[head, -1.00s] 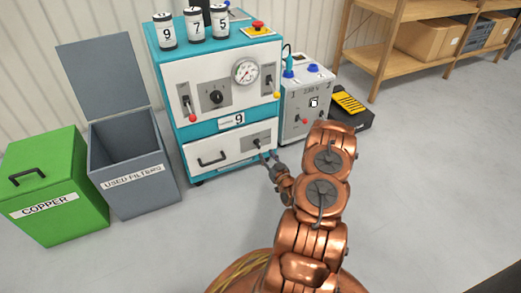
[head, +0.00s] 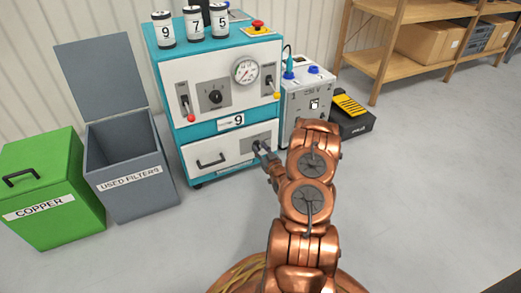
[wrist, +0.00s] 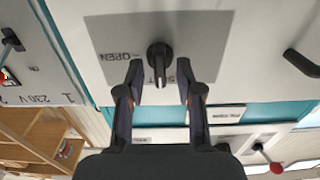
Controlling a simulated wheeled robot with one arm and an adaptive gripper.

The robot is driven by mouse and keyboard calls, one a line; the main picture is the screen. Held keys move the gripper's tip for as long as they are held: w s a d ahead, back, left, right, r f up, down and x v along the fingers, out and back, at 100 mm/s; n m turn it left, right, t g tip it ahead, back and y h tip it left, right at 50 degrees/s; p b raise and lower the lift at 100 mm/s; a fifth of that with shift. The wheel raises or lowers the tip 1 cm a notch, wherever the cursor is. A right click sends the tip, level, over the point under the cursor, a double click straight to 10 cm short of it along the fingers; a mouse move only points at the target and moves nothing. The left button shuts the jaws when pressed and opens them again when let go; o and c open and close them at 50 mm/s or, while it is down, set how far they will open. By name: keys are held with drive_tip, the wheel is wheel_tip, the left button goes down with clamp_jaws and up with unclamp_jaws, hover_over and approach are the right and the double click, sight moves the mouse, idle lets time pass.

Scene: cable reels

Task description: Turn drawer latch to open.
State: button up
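The drawer latch (wrist: 160,60) is a black knob with a short lever on a grey plate (wrist: 215,40). In the wrist view its lever points down toward a partly hidden label, and the word OPEN is to its left. My gripper (wrist: 160,82) is open, its fingertips on either side of the lever's end, with visible gaps. In the head view my gripper (head: 261,147) is at the right of the white drawer (head: 230,155) and covers most of the latch. The drawer looks closed, and its black handle (head: 211,160) is at the left.
The teal cabinet (head: 203,128) carries levers, a dial and a gauge above the drawer. A grey 230 V box (head: 300,105) stands close on its right. A grey used-filters bin (head: 130,190) and a green copper bin (head: 55,215) stand left. The floor at right is clear.

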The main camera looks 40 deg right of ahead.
clamp_jaws()
drive_tip(key=shift+r+m+p, duration=0.1)
drive_tip(key=shift+m+p, duration=0.2)
drive_tip(key=shift+p, duration=0.25)
drive_tip(key=m+p, duration=0.2)
drive_tip(key=p, duration=0.2)
drive_tip(key=shift+r, duration=0.15)
drive_tip(key=m+p, duration=0.1)
drive_tip(key=m, duration=0.4)
drive_tip(key=m+p, duration=0.2)
drive_tip(key=m, duration=0.3)
drive_tip(key=f+m+p, duration=0.1)
drive_tip(key=m, duration=0.4)
drive_tip(key=shift+d, duration=0.2)
drive_tip(key=shift+m, duration=0.3)
drive_tip(key=shift+o, duration=0.6)
unclamp_jaws()
